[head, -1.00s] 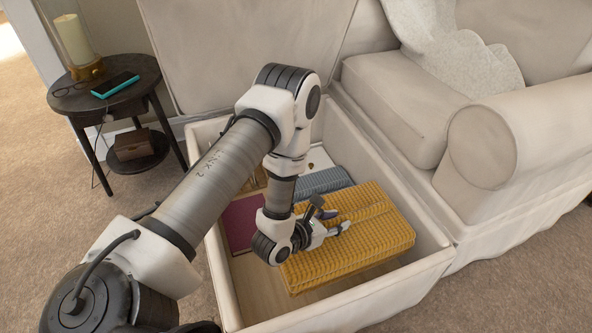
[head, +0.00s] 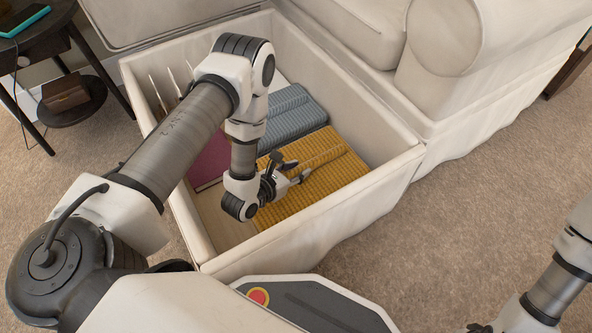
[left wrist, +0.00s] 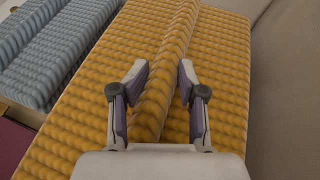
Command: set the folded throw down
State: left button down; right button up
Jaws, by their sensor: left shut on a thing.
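The folded throw is mustard yellow and knitted (head: 335,160), and it is inside the open cream storage box (head: 300,242) at its right end. My left gripper (head: 298,178) is above it, shut on a raised fold. In the left wrist view, the two fingers (left wrist: 158,78) straddle that ridge of the yellow throw (left wrist: 222,75). The throw looks level and low between the box walls. I cannot tell whether its underside touches the box floor. Of my right arm, only links show at lower right; its gripper is out of the picture.
A blue-grey folded textile (head: 293,112) lies beside the throw in the box. A dark red flat item (head: 210,160) is at its left, with thin upright pieces behind. The cream sofa (head: 440,85) adjoins the box. A dark side table (head: 75,100) stands at the far left.

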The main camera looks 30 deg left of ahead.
pick_arm(q)
jog(key=shift+f+b, duration=0.4)
jog(key=shift+f, duration=0.1)
jog(key=shift+f, duration=0.1)
jog(key=c, duration=0.6)
grip_release()
